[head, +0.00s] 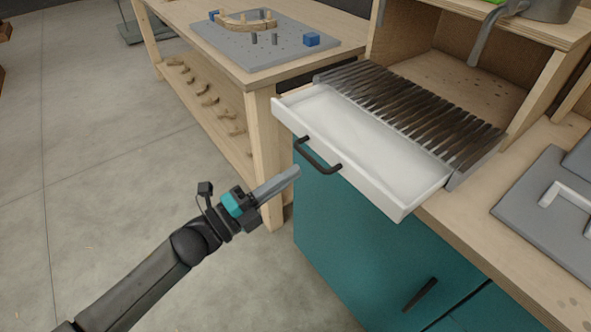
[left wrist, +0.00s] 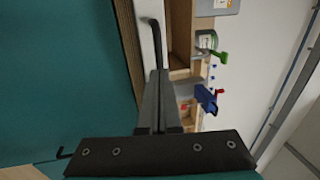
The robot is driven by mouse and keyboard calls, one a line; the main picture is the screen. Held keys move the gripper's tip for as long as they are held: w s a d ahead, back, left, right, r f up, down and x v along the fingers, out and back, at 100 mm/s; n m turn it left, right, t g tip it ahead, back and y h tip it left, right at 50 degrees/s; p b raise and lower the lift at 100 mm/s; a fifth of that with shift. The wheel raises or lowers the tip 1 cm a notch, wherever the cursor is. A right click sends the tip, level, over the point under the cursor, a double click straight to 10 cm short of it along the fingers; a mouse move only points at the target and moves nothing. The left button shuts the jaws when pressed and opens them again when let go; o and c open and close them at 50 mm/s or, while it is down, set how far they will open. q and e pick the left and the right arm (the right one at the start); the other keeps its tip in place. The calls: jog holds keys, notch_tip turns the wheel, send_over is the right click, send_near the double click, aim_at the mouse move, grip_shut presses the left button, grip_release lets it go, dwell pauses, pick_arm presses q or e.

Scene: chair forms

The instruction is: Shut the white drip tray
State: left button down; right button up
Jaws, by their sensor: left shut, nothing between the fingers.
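The white drip tray (head: 360,135) is pulled out from under a dark slatted grate (head: 410,110) on the wooden counter. Its front juts past the counter edge over the teal cabinet. A black bar handle (head: 318,156) is on its front face. My left gripper (head: 296,171) is shut and empty, just left of and below the handle, apparently apart from it. In the left wrist view the shut fingers (left wrist: 158,75) point towards a black bar (left wrist: 155,38) beside a pale strip, likely the tray's handle and front. My right gripper is not in view.
The teal cabinet (head: 350,225) stands below the tray, with a dark handle (head: 420,294) low on it. A wooden workbench (head: 262,85) with a grey pegboard plate (head: 262,42) stands behind. Grey plates (head: 550,195) lie on the counter at right. The floor at left is clear.

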aim_at(346, 148)
pick_arm(q)
jog(key=shift+x, duration=1)
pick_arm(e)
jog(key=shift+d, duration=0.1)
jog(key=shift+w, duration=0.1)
pick_arm(q)
jog(key=b+x, duration=0.1)
jog(key=x, duration=0.1)
jog(key=f+b+x, duration=0.1)
jog(key=x, duration=0.2)
jog(key=shift+w+d, duration=0.15)
jog(key=shift+w, duration=0.05)
jog(key=x, duration=0.2)
jog(key=b+x, duration=0.1)
jog(key=x, duration=0.1)
jog(key=f+b+x, duration=0.1)
jog(key=x, duration=0.1)
jog(key=shift+w+d+f, duration=0.1)
jog(key=shift+d+f, duration=0.05)
jog(key=shift+w+d+b, duration=0.3)
jog(key=shift+d+b, duration=0.1)
jog(key=shift+d, duration=0.1)
jog(key=shift+r, duration=0.2)
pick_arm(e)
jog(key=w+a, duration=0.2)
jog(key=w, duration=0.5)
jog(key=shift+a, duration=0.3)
